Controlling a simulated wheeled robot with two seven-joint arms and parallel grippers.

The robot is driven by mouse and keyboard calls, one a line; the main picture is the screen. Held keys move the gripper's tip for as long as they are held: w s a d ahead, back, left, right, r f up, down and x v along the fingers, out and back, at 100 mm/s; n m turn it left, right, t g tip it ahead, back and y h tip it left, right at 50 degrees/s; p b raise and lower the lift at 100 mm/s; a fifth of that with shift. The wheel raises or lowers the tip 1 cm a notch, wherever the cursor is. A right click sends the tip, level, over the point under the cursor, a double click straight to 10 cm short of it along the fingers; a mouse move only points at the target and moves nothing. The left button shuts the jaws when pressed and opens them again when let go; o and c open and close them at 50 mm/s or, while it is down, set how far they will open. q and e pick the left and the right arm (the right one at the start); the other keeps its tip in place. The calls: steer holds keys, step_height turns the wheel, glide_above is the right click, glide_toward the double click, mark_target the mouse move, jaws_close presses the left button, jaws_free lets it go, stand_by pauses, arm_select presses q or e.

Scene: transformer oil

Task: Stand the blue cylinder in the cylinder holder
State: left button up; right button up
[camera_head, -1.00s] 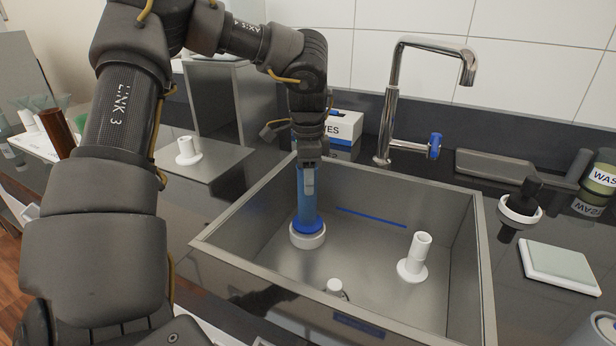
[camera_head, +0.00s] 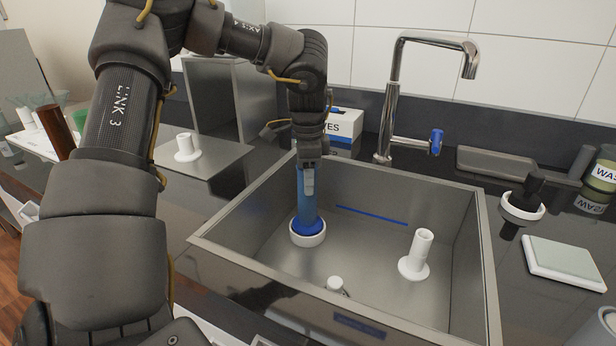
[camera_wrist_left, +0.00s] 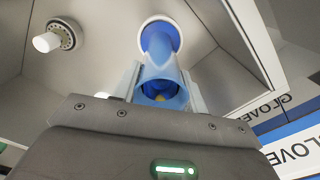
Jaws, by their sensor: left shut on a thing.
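The blue cylinder (camera_head: 307,207) is upright inside the sink, its dark blue foot within the rim of a white round holder (camera_head: 308,240) on the sink floor. My left gripper (camera_head: 309,182) points down and is shut on the cylinder's upper part. In the left wrist view the blue cylinder (camera_wrist_left: 160,62) runs between the fingers (camera_wrist_left: 160,85) down to the white holder ring (camera_wrist_left: 168,22), and its open top faces the camera. I cannot tell whether the foot rests fully on the holder's bottom. My right gripper is not in view.
The metal sink (camera_head: 483,250) has raised walls around the holder. A white peg stand (camera_head: 415,258) stands to the right in the sink, and a small white piece (camera_head: 335,284) lies nearer. A tap (camera_head: 390,110), a glove box (camera_head: 345,128) and another peg stand (camera_head: 186,149) are around it.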

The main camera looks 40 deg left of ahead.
arm_select(q)
steer(key=shift+f+b, duration=1.4)
steer(key=shift+f, duration=0.15)
steer(key=o, duration=1.1)
step_height(320, 180, up, 11)
steer(key=shift+f+p, duration=0.1)
steer(key=shift+p, duration=1.05)
